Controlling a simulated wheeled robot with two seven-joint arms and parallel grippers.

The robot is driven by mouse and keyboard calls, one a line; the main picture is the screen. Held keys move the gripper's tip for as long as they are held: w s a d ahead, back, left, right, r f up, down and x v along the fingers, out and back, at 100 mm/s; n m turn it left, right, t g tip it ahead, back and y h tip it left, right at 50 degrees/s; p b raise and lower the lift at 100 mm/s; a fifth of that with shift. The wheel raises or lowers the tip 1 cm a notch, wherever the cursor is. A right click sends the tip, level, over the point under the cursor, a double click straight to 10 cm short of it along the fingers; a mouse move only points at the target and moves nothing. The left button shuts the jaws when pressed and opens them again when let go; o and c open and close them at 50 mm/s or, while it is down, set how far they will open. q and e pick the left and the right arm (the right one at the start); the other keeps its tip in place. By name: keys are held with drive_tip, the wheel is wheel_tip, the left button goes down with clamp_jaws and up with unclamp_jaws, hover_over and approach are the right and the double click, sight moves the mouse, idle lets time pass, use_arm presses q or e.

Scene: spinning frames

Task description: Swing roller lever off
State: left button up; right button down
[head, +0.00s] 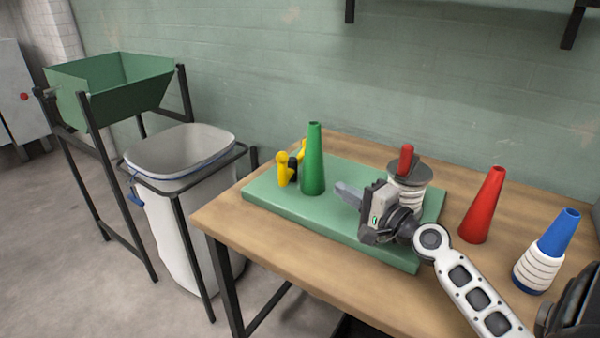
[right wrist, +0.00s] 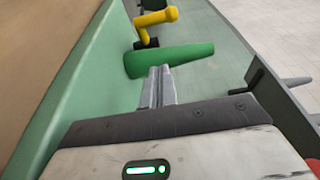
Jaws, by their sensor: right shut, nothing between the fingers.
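A green plate (head: 300,215) lies on the wooden table. A green cone (head: 313,160) stands upright near its left end. A yellow lever-like part (head: 284,168) with a black joint stands just left of and behind the cone, which partly hides it. A grey round unit with a red handle (head: 406,159) and white windings stands at the plate's right end, partly behind my right gripper (head: 348,192). My right gripper is shut and empty, pointing left towards the cone. In the right wrist view its fingertips (right wrist: 160,75) are close to the green cone (right wrist: 172,59); contact cannot be told. The yellow part (right wrist: 157,17) is beyond.
A red cone (head: 482,207) and a blue cone (head: 558,232) with white yarn stand on the table (head: 270,248) at the right. A grey bin (head: 180,220) in a black frame stands left of the table. A green hopper (head: 125,98) is farther left. The green wall is behind.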

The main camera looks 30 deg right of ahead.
drive_tip(key=w, duration=0.2)
drive_tip(key=w+p, duration=0.1)
drive_tip(key=w, duration=0.4)
drive_tip(key=shift+w+a+r, duration=0.15)
drive_tip(key=shift+w+a, duration=0.15)
drive_tip(key=shift+a, duration=0.1)
drive_tip(key=shift+w+a+p, duration=0.85)
drive_tip(key=shift+w+a, duration=0.35)
drive_tip(key=shift+a, duration=0.05)
use_arm(q)
drive_tip(key=shift+w+a+r, duration=0.1)
drive_tip(key=shift+a+r, duration=0.15)
drive_tip(key=shift+r, duration=0.25)
use_arm(e)
drive_tip(key=shift+w+a, duration=0.3)
drive_tip(key=shift+a, duration=0.1)
use_arm(q)
drive_tip(key=shift+r, duration=0.1)
